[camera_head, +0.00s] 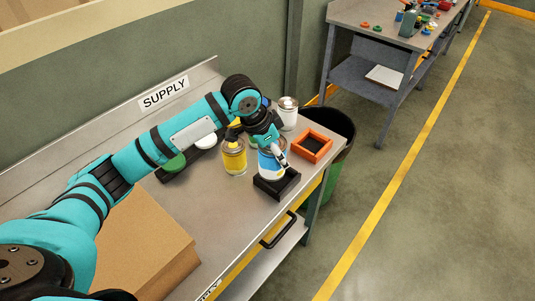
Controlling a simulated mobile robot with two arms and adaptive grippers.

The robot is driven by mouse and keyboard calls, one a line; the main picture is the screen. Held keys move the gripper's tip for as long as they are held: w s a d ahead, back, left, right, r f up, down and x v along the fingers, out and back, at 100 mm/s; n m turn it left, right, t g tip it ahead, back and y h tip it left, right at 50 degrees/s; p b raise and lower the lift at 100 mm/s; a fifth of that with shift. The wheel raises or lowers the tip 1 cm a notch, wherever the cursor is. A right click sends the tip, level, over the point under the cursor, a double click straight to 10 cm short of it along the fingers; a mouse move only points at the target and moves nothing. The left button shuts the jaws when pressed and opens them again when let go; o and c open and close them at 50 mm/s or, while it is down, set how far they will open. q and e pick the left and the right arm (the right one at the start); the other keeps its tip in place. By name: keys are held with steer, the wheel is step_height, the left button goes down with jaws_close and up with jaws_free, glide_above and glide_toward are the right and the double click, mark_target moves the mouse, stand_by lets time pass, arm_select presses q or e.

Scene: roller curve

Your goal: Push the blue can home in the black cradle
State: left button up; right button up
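The blue can (268,168), with a pale band, stands in or just over the black cradle (277,190) near the table's front edge. Its top is hidden by my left gripper (280,158), which comes down over it from above, with one finger showing against the can's right side. The other finger is hidden, so I cannot tell whether the gripper grips the can or only touches it. I cannot tell how deep the can sits. My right gripper is not in view.
A yellow can (234,158) stands left of the blue can. A white can (287,113) stands behind, and an orange square cradle (311,146) to the right. A dark tray (178,172) holds green and white lids. A cardboard box (143,245) fills the near left.

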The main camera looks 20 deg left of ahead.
arm_select(q)
steer(key=w+f+m+b, duration=0.1)
steer(key=f, duration=0.1)
steer(key=w+f+m+g+b, duration=0.1)
steer(key=f+b, duration=0.1)
steer(key=w+f+m+b, duration=0.1)
steer(key=f+m, duration=0.1)
steer(key=shift+w+d+f+h, duration=0.2)
steer(key=shift+w+d+h, duration=0.1)
steer(key=shift+w+h, duration=0.1)
steer(key=shift+f+b, duration=0.45)
steer(key=shift+f, duration=0.75)
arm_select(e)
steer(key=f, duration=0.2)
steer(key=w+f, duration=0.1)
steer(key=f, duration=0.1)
arm_select(q)
steer(key=shift+p, duration=0.4)
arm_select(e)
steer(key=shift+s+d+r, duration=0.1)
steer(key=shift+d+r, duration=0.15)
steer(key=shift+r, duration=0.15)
arm_select(q)
steer(key=shift+p, duration=0.4)
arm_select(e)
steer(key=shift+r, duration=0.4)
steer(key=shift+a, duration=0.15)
